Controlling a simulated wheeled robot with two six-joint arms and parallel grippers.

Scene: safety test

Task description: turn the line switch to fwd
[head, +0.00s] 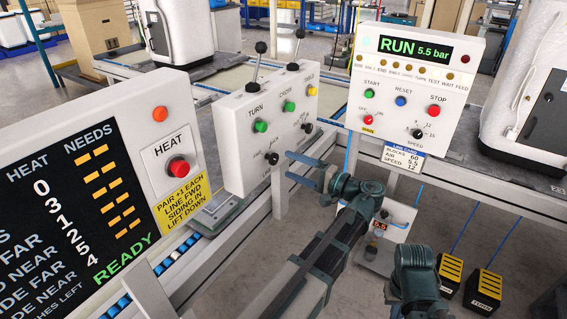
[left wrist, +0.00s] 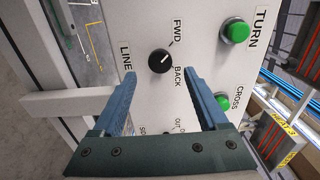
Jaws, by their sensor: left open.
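The line switch is a round black knob (left wrist: 161,61) on a white panel, with LINE, FWD and BACK printed around it. I cannot clearly tell which label its pointer faces. In the head view the knob (head: 272,158) sits low on the middle control box (head: 238,165), below the TURN button. My left gripper (head: 288,165) is open in front of this box, just right of the knob. In the left wrist view its blue fingers (left wrist: 160,72) lie on either side of the knob's line, empty, with the knob just beyond the tips. My right gripper does not show.
Green TURN (left wrist: 235,31) and CROSS (left wrist: 223,103) buttons are close to the fingers. Another black knob (head: 307,128) and two levers (head: 257,60) are on the same box. A READY board (head: 75,215) stands left, and a RUN panel (head: 412,85) stands right.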

